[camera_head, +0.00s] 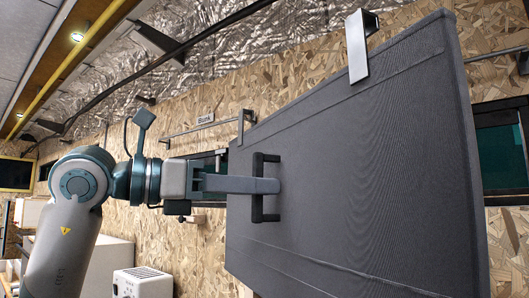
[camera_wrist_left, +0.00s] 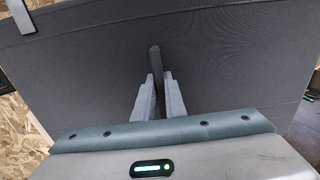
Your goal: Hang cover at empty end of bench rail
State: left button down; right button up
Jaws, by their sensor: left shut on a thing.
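The cover (camera_head: 350,160) is a large dark grey padded panel, held up and tilted in front of the wall. It also fills much of the left wrist view (camera_wrist_left: 225,60). Two metal hooks stand on its upper edge, a near one (camera_head: 358,50) and a far one (camera_head: 241,127). My left gripper (camera_head: 268,186) is shut on the cover's black handle (camera_head: 257,210); the handle shows between the fingers in the wrist view (camera_wrist_left: 154,62). A metal rail (camera_head: 188,131) runs along the wall behind the far hook. I cannot tell whether that hook touches it. My right gripper is not in view.
Another rail piece (camera_head: 497,54) shows right of the cover. Dark windows (camera_head: 503,150) sit in the chipboard wall. A white box (camera_head: 142,283) stands low at left. The cover hides much of the wall.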

aim_at(265, 269)
pick_arm(q)
jog(key=shift+m+g+h, duration=0.5)
jog(key=shift+g, duration=0.3)
jog(key=w+f, duration=0.1)
jog(key=f, duration=0.3)
jog(key=w+a+f, duration=0.1)
jog(key=w+f, duration=0.1)
jog(key=f, duration=0.3)
jog(key=w+f, duration=0.2)
jog(key=f, duration=0.3)
jog(key=shift+a, duration=0.4)
jog(key=w+a+f, duration=0.1)
jog(key=a+f, duration=0.1)
jog(key=f, duration=0.7)
jog(key=a+f, duration=0.2)
jog(key=f, duration=0.7)
jog(key=s+a+f+t, duration=0.1)
jog(key=s+a+f, duration=0.2)
jog(key=f, duration=0.6)
jog(key=s+a+f+n+t+y, duration=0.1)
jog(key=s+a+f, duration=0.2)
jog(key=f, duration=0.6)
jog(key=s+a+f+n+t+y, duration=0.1)
jog(key=s+a+f, duration=0.2)
jog(key=f, duration=0.6)
jog(key=shift+s+t, duration=0.3)
jog(key=shift+s, duration=0.75)
